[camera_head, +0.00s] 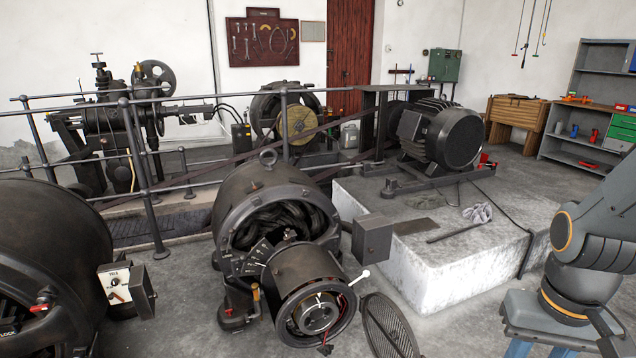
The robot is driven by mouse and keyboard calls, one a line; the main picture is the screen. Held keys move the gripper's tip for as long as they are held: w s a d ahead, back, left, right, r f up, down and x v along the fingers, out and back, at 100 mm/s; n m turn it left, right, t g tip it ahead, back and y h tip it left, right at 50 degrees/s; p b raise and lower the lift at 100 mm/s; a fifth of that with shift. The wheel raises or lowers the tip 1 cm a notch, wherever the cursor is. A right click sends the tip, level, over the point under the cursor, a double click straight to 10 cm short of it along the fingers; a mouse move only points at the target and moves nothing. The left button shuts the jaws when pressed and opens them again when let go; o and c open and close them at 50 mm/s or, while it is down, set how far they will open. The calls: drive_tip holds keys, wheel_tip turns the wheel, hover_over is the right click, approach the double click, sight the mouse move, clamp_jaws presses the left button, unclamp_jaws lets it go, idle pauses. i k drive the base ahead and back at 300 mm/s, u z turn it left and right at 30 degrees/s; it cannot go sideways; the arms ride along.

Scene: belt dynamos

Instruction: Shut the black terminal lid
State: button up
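A white-faced box (115,284) with a small dial or switch is on the side of the dark dynamo at the left edge. A black lid-like plate (142,292) stands out at its right side, swung away from the white face, so it looks open. A dark grey box (372,238) sits at the right side of the middle dynamo (270,205); it looks closed. I cannot tell for certain which one the task means. My arm shows at the right edge, far from both boxes. My gripper is out of view.
A round mesh cover (390,326) leans low beside the middle dynamo, whose white-tipped handle (359,277) sticks out. A concrete plinth (450,262) bears a motor (440,135), a rag and a rod. A railing (150,195) stands behind. Bare floor lies between the two dynamos.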

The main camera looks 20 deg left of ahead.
sight(140, 288)
drive_tip(key=u, duration=1.05)
drive_tip(key=i, duration=0.95)
drive_tip(key=u, duration=1.1)
drive_tip(key=i, duration=0.8)
drive_tip(key=u, duration=0.15)
